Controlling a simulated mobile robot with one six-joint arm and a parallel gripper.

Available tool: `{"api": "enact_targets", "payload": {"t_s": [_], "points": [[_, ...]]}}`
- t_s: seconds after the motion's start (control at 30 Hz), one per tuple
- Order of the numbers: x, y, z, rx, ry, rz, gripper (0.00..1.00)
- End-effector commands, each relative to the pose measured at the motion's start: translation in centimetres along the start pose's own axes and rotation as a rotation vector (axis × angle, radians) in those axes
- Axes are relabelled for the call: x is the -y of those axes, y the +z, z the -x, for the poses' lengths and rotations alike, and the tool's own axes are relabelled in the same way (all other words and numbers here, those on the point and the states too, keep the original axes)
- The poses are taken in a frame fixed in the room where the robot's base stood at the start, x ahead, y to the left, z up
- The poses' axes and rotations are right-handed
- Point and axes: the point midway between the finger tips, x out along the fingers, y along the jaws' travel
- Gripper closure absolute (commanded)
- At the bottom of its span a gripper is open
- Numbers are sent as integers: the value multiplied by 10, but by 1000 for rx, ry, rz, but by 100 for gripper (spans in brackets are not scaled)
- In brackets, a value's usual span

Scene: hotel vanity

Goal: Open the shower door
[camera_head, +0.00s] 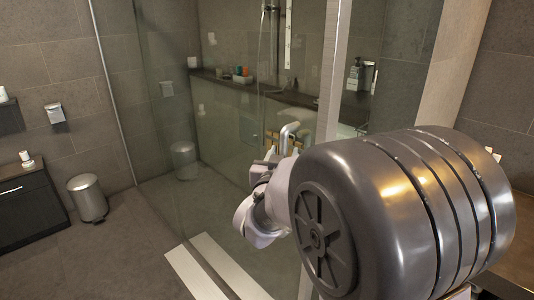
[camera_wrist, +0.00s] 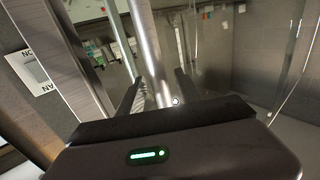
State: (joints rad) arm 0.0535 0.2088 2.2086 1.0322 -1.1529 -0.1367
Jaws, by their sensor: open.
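The shower door (camera_head: 215,120) is a large clear glass panel left of a light upright post; I cannot tell whether it is fully closed. Its silver handle (camera_head: 289,134) shows in the head view just above my gripper (camera_head: 272,158), partly hidden by my arm. In the wrist view my gripper (camera_wrist: 158,82) has its two dark fingers apart, with a shiny metal bar (camera_wrist: 147,45), seemingly the handle, running between them. I cannot tell whether the fingers touch the bar.
A white sill (camera_head: 212,265) lies on the floor below the glass. A shelf (camera_head: 262,92) with bottles is seen through the glass. A bin (camera_head: 87,198) and a dark cabinet (camera_head: 32,208) stand at left; the floor between is clear. A white sign (camera_wrist: 35,72) is at left in the wrist view.

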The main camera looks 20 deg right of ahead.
Motion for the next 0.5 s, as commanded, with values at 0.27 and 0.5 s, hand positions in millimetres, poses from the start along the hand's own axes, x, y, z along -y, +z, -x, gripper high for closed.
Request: {"api": "enact_targets", "payload": {"t_s": [0.27, 0.5], "points": [[0, 0, 0, 0, 0, 0, 68], [0, 0, 0, 0, 0, 0, 100]]}}
